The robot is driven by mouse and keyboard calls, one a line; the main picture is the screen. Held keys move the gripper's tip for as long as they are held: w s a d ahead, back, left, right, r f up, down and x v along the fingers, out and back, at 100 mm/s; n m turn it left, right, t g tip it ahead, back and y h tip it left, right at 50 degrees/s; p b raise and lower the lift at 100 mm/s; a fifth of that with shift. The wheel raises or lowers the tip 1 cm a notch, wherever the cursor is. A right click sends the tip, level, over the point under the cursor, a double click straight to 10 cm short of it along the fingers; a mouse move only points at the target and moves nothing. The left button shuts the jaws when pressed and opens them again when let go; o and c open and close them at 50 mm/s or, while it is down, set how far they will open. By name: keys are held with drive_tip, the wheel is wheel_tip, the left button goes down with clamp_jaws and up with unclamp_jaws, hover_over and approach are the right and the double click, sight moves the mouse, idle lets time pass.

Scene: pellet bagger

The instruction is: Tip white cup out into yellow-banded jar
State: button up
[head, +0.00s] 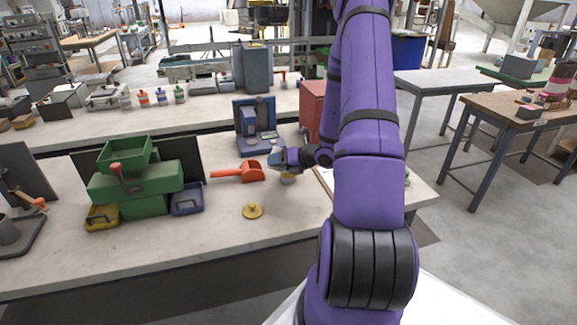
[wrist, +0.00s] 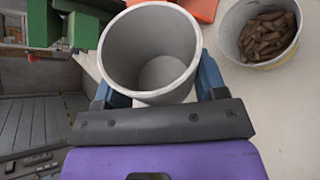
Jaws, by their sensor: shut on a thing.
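My gripper (wrist: 158,92) has its two blue fingers on either side of the white cup (wrist: 150,45) and is shut on it. The wrist view looks into the cup's mouth; its inside and bottom look bare. The jar (wrist: 231,20) is to the right of the cup in that view, apart from it, with brown pellets (wrist: 268,37) inside and a trace of yellow at its lower edge. In the head view my gripper (head: 284,158) is over the bench, just above a small pale vessel (head: 288,179), likely the jar. The cup cannot be made out clearly there.
A red-orange scoop (head: 240,172) lies left of my gripper. A yellow knobbed lid (head: 252,211) lies in front on the bench. A green hopper machine (head: 135,185) stands at left with a blue bin (head: 187,200). A blue-grey device (head: 256,128) and a red box (head: 313,103) stand behind.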

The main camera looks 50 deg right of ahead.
drive_tip(key=shift+a+r+n, duration=0.1)
drive_tip(key=shift+r+n, duration=0.1)
drive_tip(key=shift+n, duration=0.1)
drive_tip(key=shift+s+a+f+n+h, duration=0.15)
drive_tip(key=shift+a+f+h, duration=0.1)
drive_tip(key=shift+f, duration=0.3)
drive_tip(key=shift+a+f+n+h, duration=0.15)
drive_tip(key=shift+a+f+h, duration=0.1)
drive_tip(key=shift+f, duration=0.25)
drive_tip(key=shift+n+t+h, duration=0.4)
drive_tip(key=shift+n+h, duration=0.2)
drive_tip(key=shift+n, duration=0.2)
drive_tip(key=f, duration=0.2)
drive_tip(key=a+f+b, duration=0.1)
drive_tip(key=f, duration=0.1)
drive_tip(key=shift+s+a+f, duration=0.15)
drive_tip(key=shift+a, duration=0.05)
drive_tip(key=shift+s+a+f+n+t+h, duration=0.15)
drive_tip(key=shift+a+f+n+h, duration=0.15)
drive_tip(key=shift+a+n+h, duration=0.2)
drive_tip(key=shift+s+a+f+n+t+h, duration=0.15)
drive_tip(key=shift+a+f+n+h, duration=0.1)
drive_tip(key=shift+a+n+h, duration=0.25)
drive_tip(key=shift+w+d, duration=0.1)
